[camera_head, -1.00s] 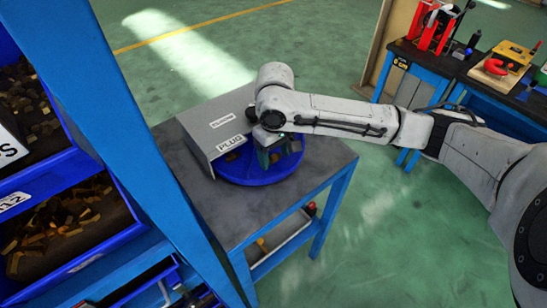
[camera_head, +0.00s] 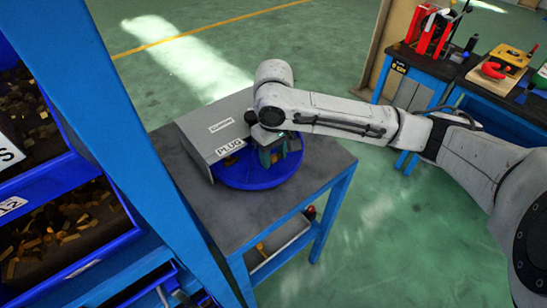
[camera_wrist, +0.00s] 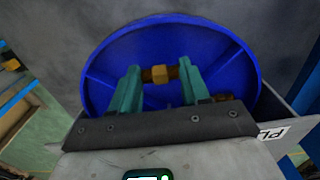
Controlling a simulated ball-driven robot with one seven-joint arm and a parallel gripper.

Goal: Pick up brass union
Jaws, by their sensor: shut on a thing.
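The brass union (camera_wrist: 160,74) sits between the teal fingertips of my gripper (camera_wrist: 158,82) in the wrist view, with a finger at each end. My gripper is shut on it, over the blue round tray (camera_wrist: 110,62). In the head view my gripper (camera_head: 272,152) points down over the blue tray (camera_head: 252,182), and the union there is hidden by the fingers. I cannot tell whether the union is clear of the tray floor.
A grey box labelled PLUG (camera_head: 212,130) covers the tray's left side. Another brass piece (camera_wrist: 223,97) lies in the tray. The tray stands on a grey-topped table (camera_head: 240,212). A blue rack (camera_head: 120,130) with parts bins stands at left, a tool bench (camera_head: 440,68) at right.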

